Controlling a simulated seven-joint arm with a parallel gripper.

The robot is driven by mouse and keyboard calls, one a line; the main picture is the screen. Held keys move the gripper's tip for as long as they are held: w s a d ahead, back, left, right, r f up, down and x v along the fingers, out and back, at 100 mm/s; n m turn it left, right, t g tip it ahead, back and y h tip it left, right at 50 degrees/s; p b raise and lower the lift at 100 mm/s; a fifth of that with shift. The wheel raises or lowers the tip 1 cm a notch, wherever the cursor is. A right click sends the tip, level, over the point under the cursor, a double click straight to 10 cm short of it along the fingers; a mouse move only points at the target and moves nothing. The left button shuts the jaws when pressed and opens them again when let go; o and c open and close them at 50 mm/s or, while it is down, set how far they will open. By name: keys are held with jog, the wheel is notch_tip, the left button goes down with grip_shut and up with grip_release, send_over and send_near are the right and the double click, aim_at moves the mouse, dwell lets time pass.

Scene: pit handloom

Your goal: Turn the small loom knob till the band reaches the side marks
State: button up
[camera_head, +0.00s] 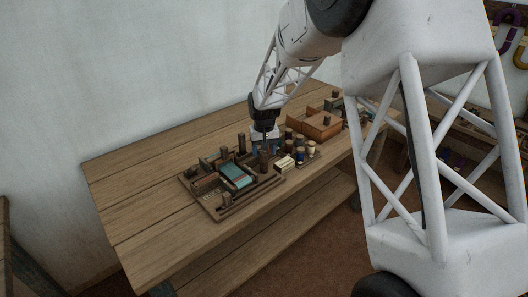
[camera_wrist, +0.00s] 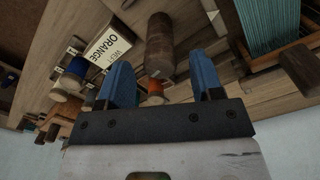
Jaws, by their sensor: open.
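The small loom (camera_head: 213,207) lies on the bench in the head view, a wooden frame with a teal band (camera_head: 236,174). The teal band also shows at the upper right of the wrist view (camera_wrist: 268,25). My gripper (camera_head: 264,148) points down at the loom's right end. In the wrist view my gripper (camera_wrist: 163,75) is open, its blue fingers apart. A dark wooden cylinder (camera_wrist: 160,42) shows between and beyond them; contact cannot be told. Another round wooden piece (camera_wrist: 300,68) sits by the band. I cannot tell which is the knob. The side marks are not readable.
A wooden box (camera_head: 320,126) stands farther right. The bench's left end (camera_head: 130,180) is clear.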

aim_at(265, 153)
notch_tip(265, 153, up, 7)
jog(key=shift+f, duration=0.15)
dwell(0.4)
jog(key=shift+s+d+r, duration=0.1)
jog(key=shift+d+r, duration=0.05)
jog(key=shift+r, duration=0.1)
jog(key=s+d+r+m, duration=0.1)
jog(key=s+d+r, duration=0.35)
jog(key=s, duration=0.25)
jog(key=s+d+r+t, duration=0.1)
jog(key=s+d+r, duration=0.3)
jog(key=s+d, duration=0.25)
jog(key=s+d+r+m, duration=0.1)
jog(key=s+d+r, duration=0.4)
jog(key=s, duration=0.3)
jog(key=s+d, duration=0.4)
jog(key=s, duration=0.8)
jog(key=s+d+f+m+t, duration=0.1)
jog(key=s+d, duration=0.3)
jog(key=s, duration=0.9)
jog(key=shift+t, duration=0.3)
